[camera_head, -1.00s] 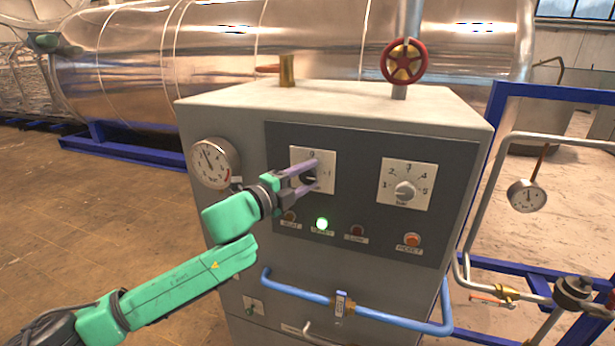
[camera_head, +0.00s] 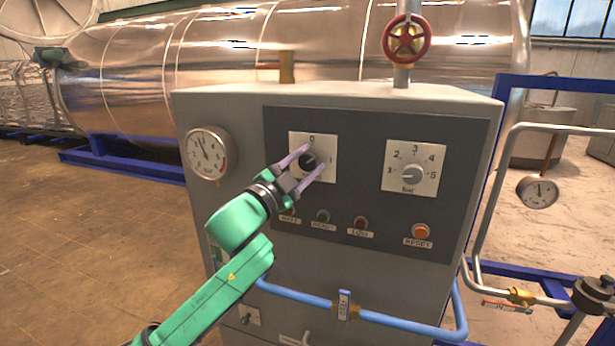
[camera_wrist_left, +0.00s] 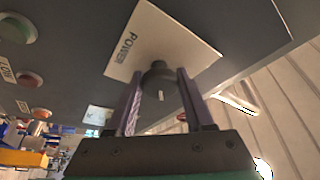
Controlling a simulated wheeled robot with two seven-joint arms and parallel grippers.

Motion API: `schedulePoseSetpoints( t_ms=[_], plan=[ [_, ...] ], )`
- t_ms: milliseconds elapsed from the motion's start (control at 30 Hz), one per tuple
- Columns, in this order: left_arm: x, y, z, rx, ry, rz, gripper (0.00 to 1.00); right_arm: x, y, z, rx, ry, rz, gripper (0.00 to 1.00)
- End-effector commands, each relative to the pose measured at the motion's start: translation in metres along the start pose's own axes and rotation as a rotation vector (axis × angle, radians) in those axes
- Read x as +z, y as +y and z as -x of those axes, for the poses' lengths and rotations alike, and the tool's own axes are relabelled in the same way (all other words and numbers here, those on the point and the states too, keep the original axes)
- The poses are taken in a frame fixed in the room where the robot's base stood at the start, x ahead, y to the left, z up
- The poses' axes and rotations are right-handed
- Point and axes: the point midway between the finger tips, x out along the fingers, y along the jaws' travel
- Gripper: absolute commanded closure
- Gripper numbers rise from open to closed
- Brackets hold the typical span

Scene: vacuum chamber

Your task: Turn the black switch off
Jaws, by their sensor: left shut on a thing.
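The black switch (camera_head: 308,162) is a round knob on a white plate (camera_head: 326,142) marked 0 at the top and I at the right, on the grey cabinet's dark panel. My left gripper (camera_head: 306,163) is shut on the switch, one finger on each side, reaching up from the lower left. In the left wrist view the switch (camera_wrist_left: 158,78) sits between the fingers, and its plate (camera_wrist_left: 165,42) reads POWER. The fingers partly cover the switch in the head view, so I cannot tell exactly where it points. My right gripper is not in view.
A second knob (camera_head: 411,174) on a white plate is to the right. Below are the unlit green lamp (camera_head: 323,215), a dark red lamp (camera_head: 361,223) and an orange button (camera_head: 420,231). A round gauge (camera_head: 207,153) is at the left. A blue pipe (camera_head: 390,320) crosses below.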

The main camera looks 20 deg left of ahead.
Motion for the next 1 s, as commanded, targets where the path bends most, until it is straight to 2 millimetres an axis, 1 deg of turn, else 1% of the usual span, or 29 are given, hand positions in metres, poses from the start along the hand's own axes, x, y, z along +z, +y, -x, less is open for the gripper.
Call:
schedulePoseSetpoints(
  t_ms=[33,400,700,1000],
  plan=[
    [0.003,0.005,0.001,-0.018,0.002,0.043,1.0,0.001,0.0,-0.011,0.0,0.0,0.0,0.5],
    [0.002,0.004,0.001,-0.151,0.002,0.369,1.0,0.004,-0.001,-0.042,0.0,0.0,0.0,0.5],
    [0.001,0.002,0.0,-0.252,0.002,0.613,1.0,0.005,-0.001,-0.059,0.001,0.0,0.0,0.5],
    [0.0,0.001,0.0,-0.318,0.0,0.771,1.0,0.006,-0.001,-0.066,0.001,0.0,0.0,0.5]
  ],
)
